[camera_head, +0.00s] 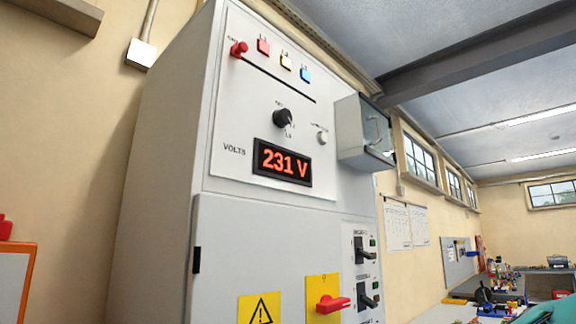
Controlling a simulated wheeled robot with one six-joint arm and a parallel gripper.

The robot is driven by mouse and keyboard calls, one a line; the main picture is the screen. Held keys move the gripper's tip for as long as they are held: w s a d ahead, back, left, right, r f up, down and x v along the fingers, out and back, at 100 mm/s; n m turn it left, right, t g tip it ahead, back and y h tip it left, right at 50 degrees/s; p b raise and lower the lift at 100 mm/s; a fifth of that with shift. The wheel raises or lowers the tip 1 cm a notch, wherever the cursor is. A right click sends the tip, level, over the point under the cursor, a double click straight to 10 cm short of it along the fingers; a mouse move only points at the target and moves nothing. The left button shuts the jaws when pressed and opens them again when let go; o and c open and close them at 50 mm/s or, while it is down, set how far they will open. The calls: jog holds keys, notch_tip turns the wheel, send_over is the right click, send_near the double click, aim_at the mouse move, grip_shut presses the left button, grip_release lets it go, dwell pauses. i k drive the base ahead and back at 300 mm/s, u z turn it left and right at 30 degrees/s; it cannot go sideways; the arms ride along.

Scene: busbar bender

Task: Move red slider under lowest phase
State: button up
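The red slider (239,48) sits at the left end of a dark slot (277,80) on the cabinet's upper panel, left of the phase lamps. Above the slot are the red lamp (263,47), the yellow lamp (286,61) and the blue lamp (306,74), with small labels above them. A black selector knob (282,118) is below the slot; its exact pointing is hard to tell. The display (283,162) marked VOLTS reads 231 V. My gripper is not in view.
The grey cabinet (160,160) fills the middle. A clear-fronted box (364,131) juts out right of the panel. A white button (322,138) is near the knob. Below are a red rotary handle (332,304) and black switches (364,250). Cluttered benches stand at far right.

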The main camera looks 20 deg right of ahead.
aim_at(242, 47)
jog(key=k, duration=1.25)
jog(key=u, duration=0.6)
jog(key=i, duration=1.55)
jog(key=z, duration=0.6)
